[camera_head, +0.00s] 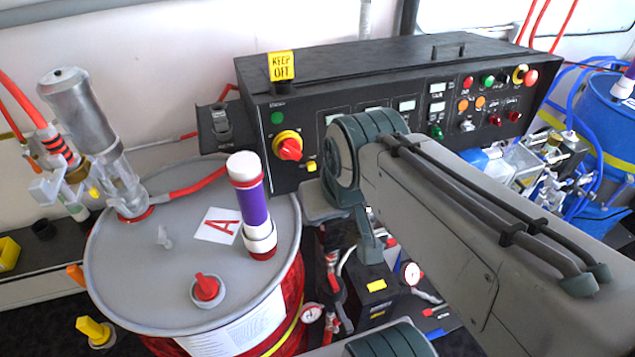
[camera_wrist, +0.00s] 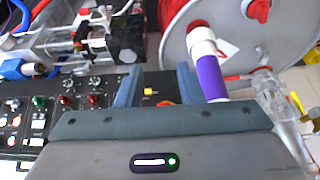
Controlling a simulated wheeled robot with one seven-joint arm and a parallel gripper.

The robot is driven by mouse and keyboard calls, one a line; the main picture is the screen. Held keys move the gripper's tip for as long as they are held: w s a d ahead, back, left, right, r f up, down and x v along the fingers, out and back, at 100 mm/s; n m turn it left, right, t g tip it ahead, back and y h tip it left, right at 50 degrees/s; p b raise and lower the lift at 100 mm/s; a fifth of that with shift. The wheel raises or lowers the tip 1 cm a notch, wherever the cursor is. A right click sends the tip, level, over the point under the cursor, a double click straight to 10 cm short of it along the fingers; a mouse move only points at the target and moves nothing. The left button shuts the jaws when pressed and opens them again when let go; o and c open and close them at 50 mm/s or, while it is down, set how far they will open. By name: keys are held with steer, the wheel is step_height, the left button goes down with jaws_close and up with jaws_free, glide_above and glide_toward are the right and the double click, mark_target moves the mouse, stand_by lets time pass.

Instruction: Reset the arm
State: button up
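My gripper (camera_wrist: 158,82) shows in the wrist view with its two fingers apart and nothing between them. Behind the fingers are the black control panel and part of the grey drum. In the head view my arm (camera_head: 480,230) reaches across the right half, in front of the control box (camera_head: 350,80). I cannot clearly pick out the gripper in the head view.
A grey-topped drum (camera_head: 135,270) marked A stands at left, with a white-and-purple tube (camera_head: 253,205) upright on it. A clear-and-silver pump (camera_head: 90,120) stands at its back left. Gauges and hoses lie below my arm. A blue drum (camera_head: 605,110) is at far right.

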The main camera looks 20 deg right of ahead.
steer(key=shift+s+f, duration=0.15)
steer(key=shift+f, duration=0.05)
step_height(320, 180, down, 8)
steer(key=b, duration=0.6)
steer(key=shift+w+f+g+b, duration=0.2)
steer(key=shift+w+g+b, duration=0.1)
steer(key=shift+g+b, duration=0.1)
steer(key=shift+d, duration=0.1)
